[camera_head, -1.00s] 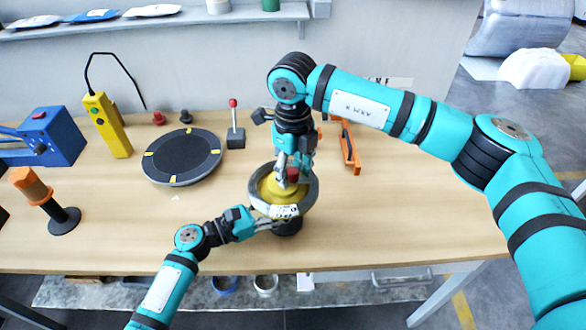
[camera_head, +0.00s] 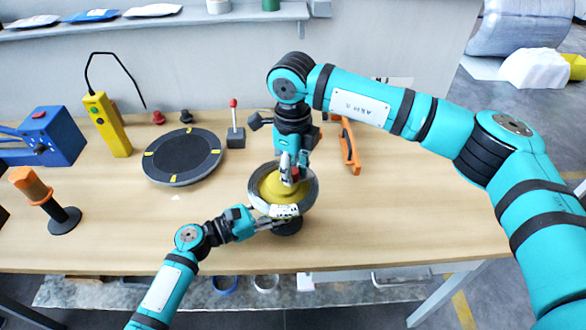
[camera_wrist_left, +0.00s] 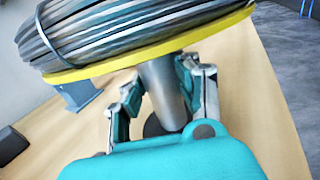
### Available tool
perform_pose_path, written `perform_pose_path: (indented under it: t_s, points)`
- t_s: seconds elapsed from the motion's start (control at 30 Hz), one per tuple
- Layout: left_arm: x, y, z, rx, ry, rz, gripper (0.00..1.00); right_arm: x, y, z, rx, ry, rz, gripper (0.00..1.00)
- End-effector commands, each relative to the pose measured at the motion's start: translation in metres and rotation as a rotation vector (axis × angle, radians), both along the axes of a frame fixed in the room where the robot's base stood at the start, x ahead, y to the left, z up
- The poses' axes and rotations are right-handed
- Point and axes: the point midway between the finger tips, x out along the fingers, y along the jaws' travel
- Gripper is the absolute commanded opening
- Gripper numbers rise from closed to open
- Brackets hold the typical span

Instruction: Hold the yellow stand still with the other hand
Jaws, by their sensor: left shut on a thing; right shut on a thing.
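The yellow stand (camera_head: 278,188) carries a grey coil (camera_head: 311,200) around its yellow middle, near the table's front edge. In the left wrist view, the yellow disc (camera_wrist_left: 150,51) sits under the coil (camera_wrist_left: 128,25) on a grey post (camera_wrist_left: 164,95). My left gripper (camera_head: 272,224) is shut on this post, below the disc; its fingers also show in the left wrist view (camera_wrist_left: 162,98). My right gripper (camera_head: 294,170) reaches down over the stand's middle. It is shut on a small dark red thing (camera_head: 296,175), largely hidden by the fingers. A white patch marks the coil's front.
A black turntable (camera_head: 180,156) with yellow marks lies left of the stand. Behind are a red-knobbed lever (camera_head: 235,136) and a yellow pendant (camera_head: 107,125). An orange tool (camera_head: 349,147) lies to the right. The table's right part is clear.

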Motion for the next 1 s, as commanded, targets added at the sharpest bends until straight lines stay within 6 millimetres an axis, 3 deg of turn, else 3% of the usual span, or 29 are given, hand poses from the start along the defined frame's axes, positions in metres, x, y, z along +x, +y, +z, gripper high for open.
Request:
perform_pose_path:
  t_s: [1.0]
  points:
    - [-0.0005,0.0009,-0.0009,0.002,0.0,0.0,0.0,0.0026,-0.0019,0.0017,-0.003,-0.006,0.957,0.0]
